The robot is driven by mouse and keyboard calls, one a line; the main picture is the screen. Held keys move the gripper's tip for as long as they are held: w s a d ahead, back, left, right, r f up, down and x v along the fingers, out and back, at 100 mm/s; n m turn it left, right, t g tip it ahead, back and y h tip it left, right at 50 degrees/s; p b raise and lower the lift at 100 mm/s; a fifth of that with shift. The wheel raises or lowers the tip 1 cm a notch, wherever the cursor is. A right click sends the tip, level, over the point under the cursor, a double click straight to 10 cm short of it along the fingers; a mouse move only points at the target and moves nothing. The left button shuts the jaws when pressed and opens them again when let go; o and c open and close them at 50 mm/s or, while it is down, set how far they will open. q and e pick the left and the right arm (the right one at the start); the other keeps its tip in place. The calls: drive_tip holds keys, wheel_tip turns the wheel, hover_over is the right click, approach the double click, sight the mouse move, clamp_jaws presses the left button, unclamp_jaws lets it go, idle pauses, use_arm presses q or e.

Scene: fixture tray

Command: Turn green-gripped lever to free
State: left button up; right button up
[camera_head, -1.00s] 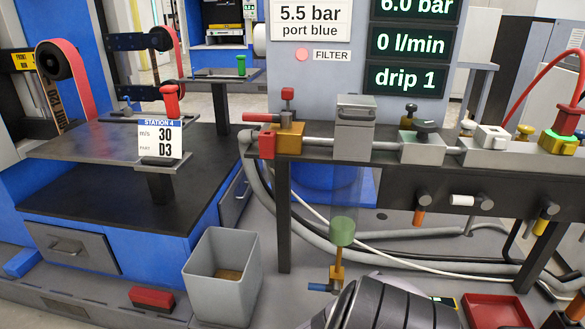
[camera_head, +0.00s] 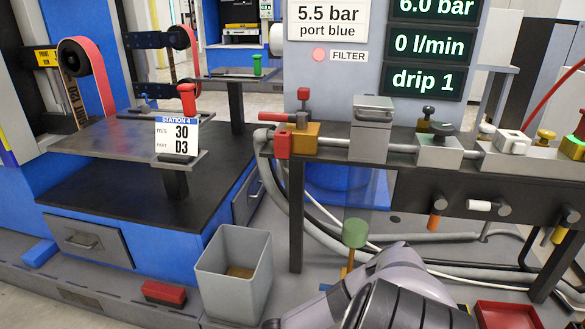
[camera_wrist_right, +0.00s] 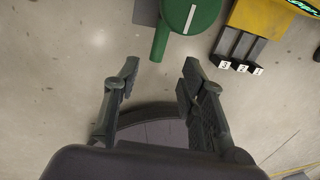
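In the right wrist view a green round part with a white stripe (camera_wrist_right: 190,14) sits at the top, with a green bar (camera_wrist_right: 160,42) pointing down from its left side. My right gripper (camera_wrist_right: 160,78) is open and empty below it, with a gap between fingertips and bar. In the head view a green round part on an orange stem (camera_head: 355,233) stands below the bench; its lower part is hidden behind my right arm. A separate green upright grip (camera_head: 257,65) stands on the farther station. My right fingers cannot be made out in the head view. My left gripper is not in view.
A yellow device with numbered tabs (camera_wrist_right: 262,18) lies right of the green part in the wrist view. An open grey bin (camera_head: 234,285) stands left of my arm, and a red tray (camera_head: 506,313) right of it. The fixture bench (camera_head: 440,182) is above.

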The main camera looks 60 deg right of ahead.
drive_tip(key=shift+w+r, duration=0.15)
drive_tip(key=shift+r, duration=0.6)
drive_tip(key=shift+w+r, duration=0.15)
drive_tip(key=shift+r, duration=0.55)
drive_tip(key=shift+a, duration=0.15)
